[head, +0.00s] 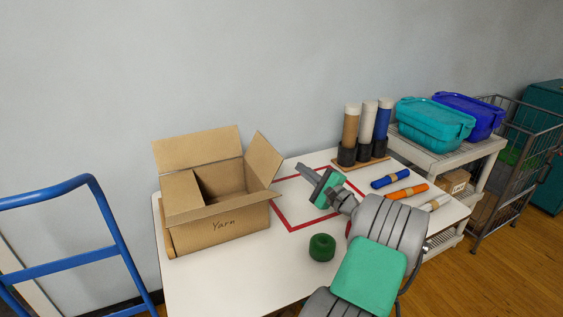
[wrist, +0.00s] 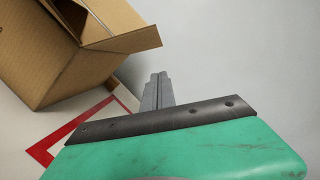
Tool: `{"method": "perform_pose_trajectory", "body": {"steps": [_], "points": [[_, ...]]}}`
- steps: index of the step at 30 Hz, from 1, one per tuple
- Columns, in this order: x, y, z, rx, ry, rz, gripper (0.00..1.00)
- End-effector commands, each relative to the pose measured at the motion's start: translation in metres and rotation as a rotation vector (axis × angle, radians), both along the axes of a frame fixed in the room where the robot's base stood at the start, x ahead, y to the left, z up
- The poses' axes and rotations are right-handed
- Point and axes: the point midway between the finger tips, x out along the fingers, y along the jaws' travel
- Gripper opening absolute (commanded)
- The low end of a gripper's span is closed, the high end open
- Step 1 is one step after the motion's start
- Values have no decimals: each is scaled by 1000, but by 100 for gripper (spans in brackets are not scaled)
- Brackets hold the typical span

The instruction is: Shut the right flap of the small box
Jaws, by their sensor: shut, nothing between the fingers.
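In the wrist view the shut fingers (wrist: 158,90) point toward the wall, with the box (wrist: 60,55) at the upper left and a flap edge near the fingers.
A red taped square (head: 290,222) marks the white table (head: 200,285). A green roll (head: 322,247) sits in front of it. Upright tubes (head: 351,130) stand at the back, and rolled pieces (head: 390,179) lie right. A blue hand truck (head: 60,190) stands left.

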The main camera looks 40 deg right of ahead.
Motion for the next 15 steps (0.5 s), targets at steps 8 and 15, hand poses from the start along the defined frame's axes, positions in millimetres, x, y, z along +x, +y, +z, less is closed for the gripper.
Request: {"method": "perform_pose_trajectory", "body": {"steps": [8,15], "points": [[35,-16,8,-3,0,-25,0],[87,-21,15,-4,-1,-27,0]]}}
